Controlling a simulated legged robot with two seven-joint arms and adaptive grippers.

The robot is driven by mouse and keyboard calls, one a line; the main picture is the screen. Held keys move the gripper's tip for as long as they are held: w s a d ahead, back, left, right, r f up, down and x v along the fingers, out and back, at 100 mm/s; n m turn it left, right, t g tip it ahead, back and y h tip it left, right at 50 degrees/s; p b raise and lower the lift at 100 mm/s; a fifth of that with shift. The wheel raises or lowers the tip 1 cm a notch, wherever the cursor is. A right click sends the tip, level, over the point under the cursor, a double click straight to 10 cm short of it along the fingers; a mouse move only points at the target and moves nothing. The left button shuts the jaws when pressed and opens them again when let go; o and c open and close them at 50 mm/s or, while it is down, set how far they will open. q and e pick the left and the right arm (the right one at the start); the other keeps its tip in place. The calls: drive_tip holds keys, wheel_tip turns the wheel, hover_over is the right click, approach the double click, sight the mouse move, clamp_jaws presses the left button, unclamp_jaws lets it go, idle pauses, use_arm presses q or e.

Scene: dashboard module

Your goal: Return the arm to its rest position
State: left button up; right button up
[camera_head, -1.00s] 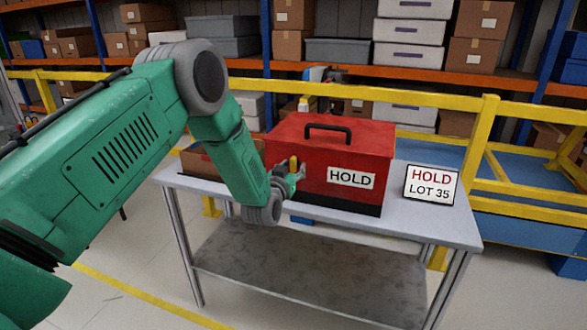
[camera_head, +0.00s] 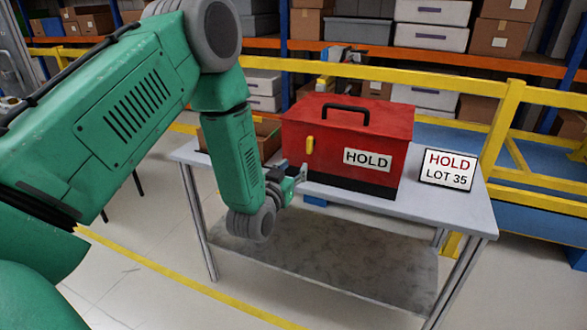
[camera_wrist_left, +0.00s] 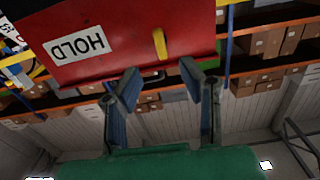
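My left arm comes in from the left, and its gripper (camera_head: 294,180) is just in front of the red box's lower left corner, below the yellow handle. The wrist view shows the two fingers (camera_wrist_left: 158,78) apart with nothing between them. The red box (camera_head: 370,127) stands closed on the table, with a black top handle and a HOLD label. The upright yellow handle (camera_head: 310,145) on its front is clear of the fingers. It also shows in the wrist view (camera_wrist_left: 160,43), where the box appears upside down. My right gripper is not in view.
The grey table (camera_head: 455,208) has a lower shelf. A HOLD LOT 35 sign (camera_head: 447,170) stands right of the box. An open brown carton (camera_head: 267,139) is partly hidden behind my arm. A yellow railing (camera_head: 505,110) and stocked racks are behind. Floor in front is clear.

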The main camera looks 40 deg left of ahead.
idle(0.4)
use_arm(q)
drive_tip(key=s+d+f+m+g+h, duration=0.15)
drive_tip(key=s+d+f+g, duration=0.25)
drive_tip(key=s+f, duration=0.4)
drive_tip(key=s+d+f+m+g+h, duration=0.15)
drive_tip(key=s+d+f+g, duration=0.35)
drive_tip(key=f, duration=0.5)
drive_tip(key=s+d+f+g, duration=0.1)
drive_tip(key=s+f+g, duration=0.2)
drive_tip(key=s, duration=0.9)
drive_tip(key=s+d+f+g+h, duration=0.1)
drive_tip(key=s+d+f+g, duration=0.1)
drive_tip(key=s, duration=1)
drive_tip(key=f+g, duration=0.1)
drive_tip(key=g, duration=0.1)
drive_tip(key=shift+s+d+f+g, duration=0.15)
drive_tip(key=shift+s+f+g, duration=0.05)
drive_tip(key=shift+g, duration=0.2)
